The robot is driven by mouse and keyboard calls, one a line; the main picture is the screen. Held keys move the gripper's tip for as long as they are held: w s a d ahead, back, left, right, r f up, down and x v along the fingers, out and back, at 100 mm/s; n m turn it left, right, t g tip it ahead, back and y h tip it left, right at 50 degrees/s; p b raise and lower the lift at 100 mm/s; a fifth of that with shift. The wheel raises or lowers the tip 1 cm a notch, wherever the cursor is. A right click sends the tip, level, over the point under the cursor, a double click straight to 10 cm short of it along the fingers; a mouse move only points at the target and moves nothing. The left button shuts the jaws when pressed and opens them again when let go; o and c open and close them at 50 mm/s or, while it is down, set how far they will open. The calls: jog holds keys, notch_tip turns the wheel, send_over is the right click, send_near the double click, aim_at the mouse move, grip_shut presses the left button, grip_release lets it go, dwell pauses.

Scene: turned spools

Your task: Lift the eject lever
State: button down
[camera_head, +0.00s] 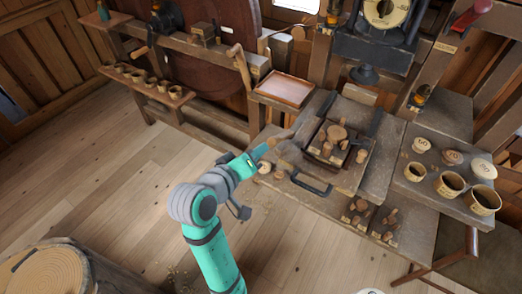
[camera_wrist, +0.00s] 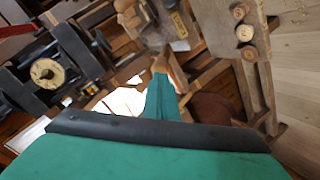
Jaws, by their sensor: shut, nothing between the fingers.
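My gripper (camera_head: 258,154) is shut and empty, its tip at the left edge of the work bench in the head view. In the wrist view, my gripper (camera_wrist: 160,72) points up the picture, with a tan piece at its tip. A slim wooden lever-like piece (camera_head: 283,136) lies just beyond the tip, beside the bench fixture. It looks like the eject lever, but no label is readable. I cannot tell whether my gripper touches it. The fixture (camera_head: 335,135) holds a round wooden piece and several pegs.
A black bar handle (camera_head: 311,183) sticks out at the bench's front. A pinkish tray (camera_head: 285,90) lies behind the lever. Cups and round pieces stand on the right shelf (camera_head: 425,193). A wooden crank handle (camera_head: 241,66) rises at the back. Floor left of my arm is open.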

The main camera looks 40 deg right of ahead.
jog(key=a+f+n+g+h, duration=0.15)
jog(key=a+n, duration=0.35)
jog(key=n, duration=0.6)
jog(key=a+f+n+t+y, duration=0.1)
jog(key=a+f+n, duration=0.25)
jog(key=n, duration=0.75)
jog(key=w+d, duration=0.1)
jog(key=d, duration=0.9)
jog(key=shift+w+d+r, duration=0.25)
jog(key=shift+w+r, duration=0.05)
jog(key=shift+r, duration=0.05)
jog(key=shift+w+r+g+h, duration=0.1)
jog(key=shift+g+h, duration=0.15)
